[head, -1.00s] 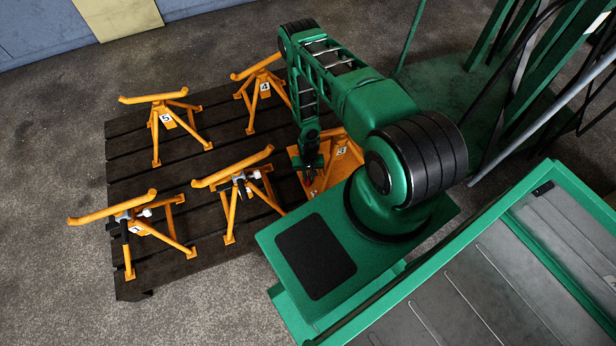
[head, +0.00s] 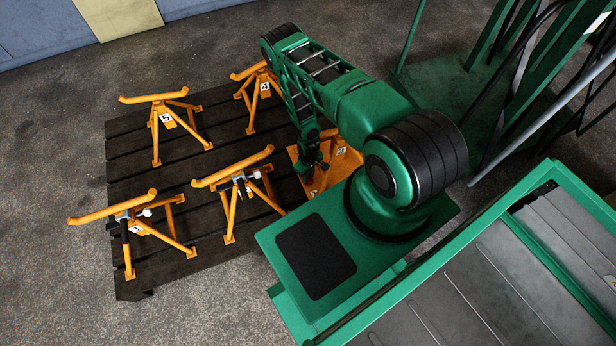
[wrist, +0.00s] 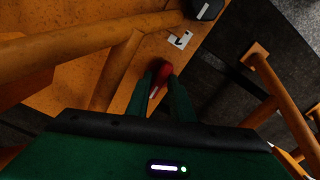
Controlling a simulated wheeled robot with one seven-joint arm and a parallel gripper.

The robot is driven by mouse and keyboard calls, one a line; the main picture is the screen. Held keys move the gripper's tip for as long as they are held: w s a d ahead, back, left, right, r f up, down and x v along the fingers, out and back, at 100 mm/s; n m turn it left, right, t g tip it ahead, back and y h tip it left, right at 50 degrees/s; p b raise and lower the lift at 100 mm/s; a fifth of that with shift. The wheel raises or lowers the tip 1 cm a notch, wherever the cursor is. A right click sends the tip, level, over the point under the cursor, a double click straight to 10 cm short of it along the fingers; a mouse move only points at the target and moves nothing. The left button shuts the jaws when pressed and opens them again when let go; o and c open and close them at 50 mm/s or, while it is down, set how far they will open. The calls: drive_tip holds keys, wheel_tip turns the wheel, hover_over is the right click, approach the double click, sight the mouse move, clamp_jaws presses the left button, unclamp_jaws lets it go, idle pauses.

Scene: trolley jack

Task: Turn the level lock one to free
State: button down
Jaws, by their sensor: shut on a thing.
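My gripper (wrist: 159,90) is shut on a red-tipped handle (wrist: 162,69) in front of an orange plate (wrist: 75,90) in the wrist view. A small white label with a dark mark (wrist: 180,40) is just beyond the red tip. In the head view my gripper (head: 313,174) is low over the orange stand marked 3 (head: 345,162), which my arm partly covers. The red handle is too small to make out clearly there. How far the handle is turned is hard to tell, and no readable lock name shows.
Several other orange stands stand on the dark slatted pallet (head: 190,250): one marked 5 (head: 166,118), one marked 4 (head: 264,87), and two at the front left (head: 160,235) (head: 230,205). A dark hexagonal part (wrist: 205,8) is beyond the label.

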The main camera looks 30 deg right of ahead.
drive_tip(key=shift+w, duration=0.1)
idle(0.3)
drive_tip(key=c, duration=1.6)
unclamp_jaws()
drive_tip(key=shift+o, duration=0.2)
drive_tip(key=shift+r, duration=0.1)
drive_tip(key=shift+r, duration=0.25)
drive_tip(key=r, duration=0.3)
drive_tip(key=shift+a+r, duration=0.35)
drive_tip(key=shift+r, duration=0.05)
drive_tip(key=s+a+r, duration=0.4)
drive_tip(key=a+r, duration=0.2)
drive_tip(key=a, duration=0.4)
drive_tip(key=shift+a+r, duration=0.2)
drive_tip(key=shift+w, duration=0.1)
